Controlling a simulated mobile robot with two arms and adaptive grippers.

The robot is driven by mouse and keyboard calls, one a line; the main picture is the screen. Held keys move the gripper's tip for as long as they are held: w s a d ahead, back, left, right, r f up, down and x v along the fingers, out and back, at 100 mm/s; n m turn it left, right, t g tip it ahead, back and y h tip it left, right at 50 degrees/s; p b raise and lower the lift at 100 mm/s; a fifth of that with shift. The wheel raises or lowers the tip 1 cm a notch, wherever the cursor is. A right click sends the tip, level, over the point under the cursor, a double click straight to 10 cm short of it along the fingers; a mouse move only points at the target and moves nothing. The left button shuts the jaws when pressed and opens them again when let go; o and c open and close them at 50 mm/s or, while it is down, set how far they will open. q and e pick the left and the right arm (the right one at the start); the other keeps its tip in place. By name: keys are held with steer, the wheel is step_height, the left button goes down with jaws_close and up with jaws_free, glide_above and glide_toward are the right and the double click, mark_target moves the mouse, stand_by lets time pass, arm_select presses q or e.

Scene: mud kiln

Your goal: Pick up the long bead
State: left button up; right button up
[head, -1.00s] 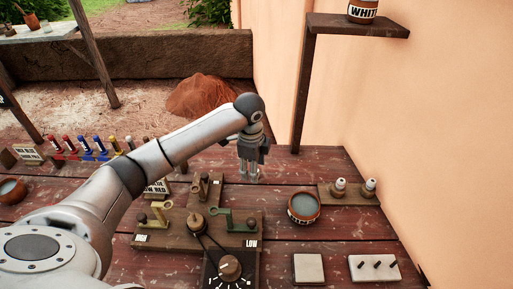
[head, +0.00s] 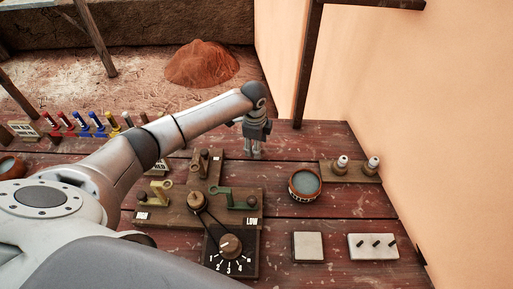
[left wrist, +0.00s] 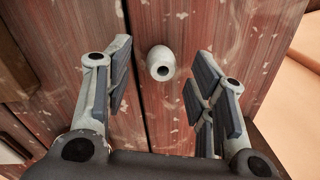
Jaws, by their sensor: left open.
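A pale, rounded bead (left wrist: 160,66) with a dark hole in its end lies on the red-brown table boards in the left wrist view. It is beside a dark gap between two planks. I take it for the long bead, though its length is hard to judge from this angle. My left gripper (left wrist: 165,56) is open, with one finger on each side of the bead and clear space between. In the head view, my left gripper (head: 256,150) points down near the table's far edge. I cannot make out the bead there. My right gripper is not in view.
A bowl (head: 305,185), a stand with two white-topped pieces (head: 350,177), a pale tile (head: 308,246) and a pegged block (head: 372,253) are to the right.

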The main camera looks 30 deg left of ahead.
arm_select(q)
steer(key=shift+w+f, duration=0.2)
steer(key=shift+f, duration=1.1)
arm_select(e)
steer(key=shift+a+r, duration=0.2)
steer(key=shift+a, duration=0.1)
arm_select(q)
steer(key=shift+c, duration=0.4)
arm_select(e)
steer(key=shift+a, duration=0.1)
arm_select(q)
steer(key=c, duration=0.8)
steer(key=shift+c, duration=0.2)
steer(key=shift+r, duration=0.15)
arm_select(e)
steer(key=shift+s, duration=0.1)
